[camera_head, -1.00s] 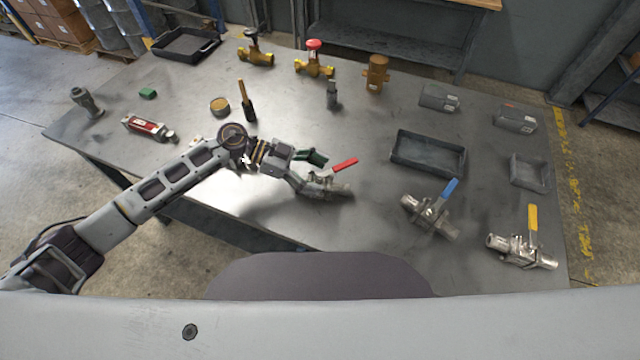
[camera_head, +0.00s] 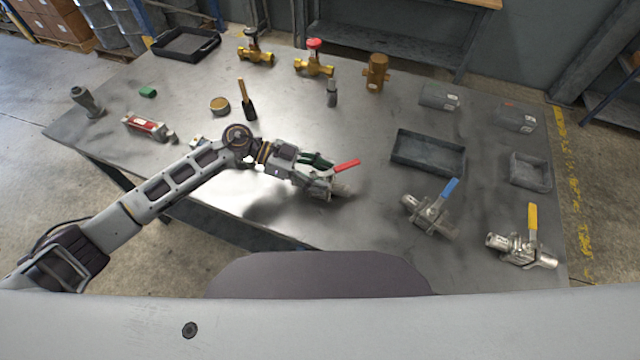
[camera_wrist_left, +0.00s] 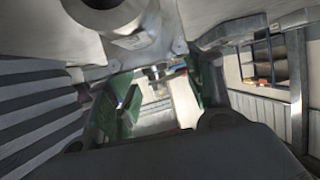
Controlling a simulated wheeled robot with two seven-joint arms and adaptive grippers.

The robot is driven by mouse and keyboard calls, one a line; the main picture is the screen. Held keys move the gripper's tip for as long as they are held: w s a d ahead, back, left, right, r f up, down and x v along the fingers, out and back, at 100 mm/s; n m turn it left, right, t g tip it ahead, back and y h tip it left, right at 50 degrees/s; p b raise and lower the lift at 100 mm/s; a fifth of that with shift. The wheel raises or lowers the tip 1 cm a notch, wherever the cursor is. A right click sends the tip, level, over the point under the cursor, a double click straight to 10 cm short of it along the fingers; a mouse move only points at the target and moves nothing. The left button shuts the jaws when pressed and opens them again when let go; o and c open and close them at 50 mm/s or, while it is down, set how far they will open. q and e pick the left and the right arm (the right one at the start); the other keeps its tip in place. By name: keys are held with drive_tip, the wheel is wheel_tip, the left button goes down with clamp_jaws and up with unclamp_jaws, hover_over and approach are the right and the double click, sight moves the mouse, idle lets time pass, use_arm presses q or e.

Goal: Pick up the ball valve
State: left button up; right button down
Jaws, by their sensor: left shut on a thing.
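The ball valve with the red handle (camera_head: 345,167) is at the near middle of the table in the head view. Its metal body (camera_head: 338,190) is partly hidden by my left gripper (camera_head: 318,176). The left gripper, with green fingers, is shut on this valve. I cannot tell surely whether the valve is clear of the tabletop. In the left wrist view, the green fingers (camera_wrist_left: 160,95) show, with grey metal across the top. A blue-handled ball valve (camera_head: 428,213) and a yellow-handled one (camera_head: 520,250) lie to the right. My right gripper is not in view.
An open grey tray (camera_head: 428,170) and a smaller one (camera_head: 530,183) stand right of the gripper. Brass valves (camera_head: 257,54) (camera_head: 315,68) and a brass fitting (camera_head: 376,75) stand at the back. A red-labelled part (camera_head: 146,127) lies left. The table's middle is fairly clear.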

use_arm(q)
drive_tip(key=c, duration=0.6)
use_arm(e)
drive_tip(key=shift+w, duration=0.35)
use_arm(q)
drive_tip(key=shift+r, duration=0.15)
drive_tip(key=shift+r, duration=1.6)
drive_tip(key=s+a, duration=0.3)
drive_tip(key=s, duration=0.5)
drive_tip(key=s+a+b, duration=0.1)
drive_tip(key=s+a, duration=0.3)
drive_tip(key=s, duration=0.4)
drive_tip(key=shift+s, duration=0.35)
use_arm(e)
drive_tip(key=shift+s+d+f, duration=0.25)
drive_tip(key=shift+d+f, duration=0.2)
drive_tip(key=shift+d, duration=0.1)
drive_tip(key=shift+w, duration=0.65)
